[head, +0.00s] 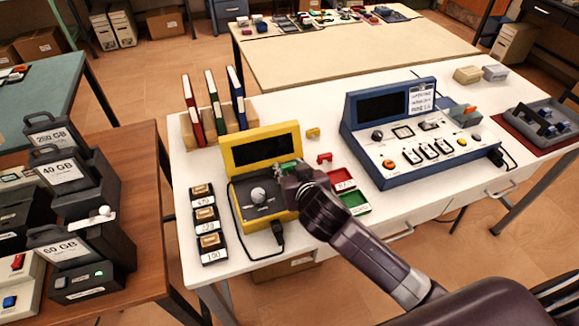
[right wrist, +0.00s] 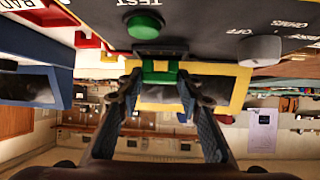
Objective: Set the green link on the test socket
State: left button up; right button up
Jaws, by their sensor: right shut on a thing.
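The green link (right wrist: 160,72) is between the fingertips of my right gripper (right wrist: 158,86) in the right wrist view. The gripper is shut on it. In the head view my right gripper (head: 291,184) is over the right side of the yellow tester (head: 266,147), and a bit of green shows at its tips. In the right wrist view a small dark block, perhaps the test socket (right wrist: 160,48), is just beyond the link, below a round green button (right wrist: 145,26) near the word TEST. Whether the link touches it I cannot tell. My left gripper is not in view.
A red link (head: 324,158) and a yellow link (head: 313,133) lie right of the tester. A red tray (head: 342,180) and a green tray (head: 355,203) are beside my right arm. A blue console (head: 410,165) stands farther right. Several labelled blocks (head: 209,247) line the left.

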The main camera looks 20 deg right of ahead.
jog(key=shift+p, duration=0.3)
dwell(0.6)
jog(key=shift+r, duration=0.15)
jog(key=shift+r+p, duration=0.6)
jog(key=shift+p, duration=0.3)
jog(key=shift+p, duration=0.35)
dwell(0.4)
jog(key=shift+f+b, duration=0.75)
jog(key=shift+f, duration=0.45)
dwell(0.4)
